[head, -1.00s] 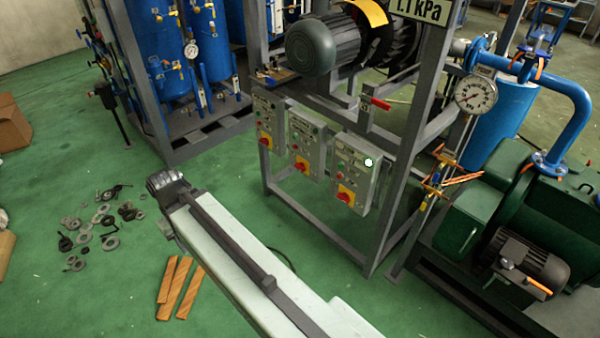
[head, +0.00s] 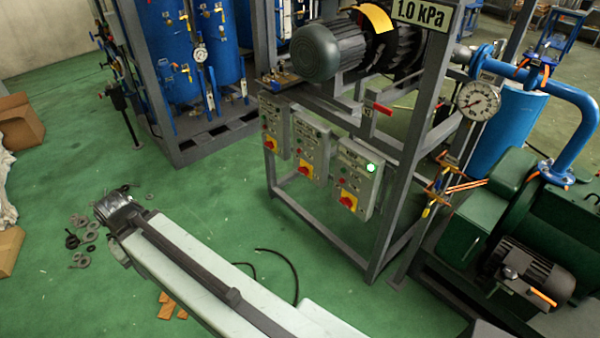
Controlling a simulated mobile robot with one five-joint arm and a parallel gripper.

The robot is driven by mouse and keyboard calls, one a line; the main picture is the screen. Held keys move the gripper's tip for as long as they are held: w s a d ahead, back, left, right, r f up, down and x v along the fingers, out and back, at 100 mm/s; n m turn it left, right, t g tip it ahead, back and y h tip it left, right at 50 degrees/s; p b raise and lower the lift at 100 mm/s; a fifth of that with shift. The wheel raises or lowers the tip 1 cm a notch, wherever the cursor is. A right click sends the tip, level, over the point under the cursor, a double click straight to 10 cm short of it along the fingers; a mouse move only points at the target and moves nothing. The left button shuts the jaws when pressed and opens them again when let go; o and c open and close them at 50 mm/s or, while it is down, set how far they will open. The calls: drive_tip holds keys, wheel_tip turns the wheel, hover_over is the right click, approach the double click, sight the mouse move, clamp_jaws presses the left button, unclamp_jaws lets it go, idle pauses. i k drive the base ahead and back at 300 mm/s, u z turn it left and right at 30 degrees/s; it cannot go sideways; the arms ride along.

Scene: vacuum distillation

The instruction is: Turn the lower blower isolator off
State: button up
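Three grey switch boxes hang in a row on the front of the grey frame. Each has a red rotary handle on a yellow plate: the left box (head: 273,125), the middle box (head: 309,147) and the right box (head: 355,178). The right box hangs lowest in the picture, and its green lamp (head: 371,168) is lit. The labels are too small to read, so I cannot tell which one is the lower blower isolator. My arm reaches across the lower left, its far end well left of the boxes. No gripper fingers show.
The grey frame (head: 382,232) carries a dark motor (head: 326,50) and a sign (head: 421,12) reading 1.0 kPa. A green machine (head: 480,215) stands at right. A black cable (head: 285,262) and grey rings (head: 82,235) lie on the floor. Green floor before the boxes is mostly clear.

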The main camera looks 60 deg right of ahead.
sight(304, 170)
drive_tip(key=i, duration=0.95)
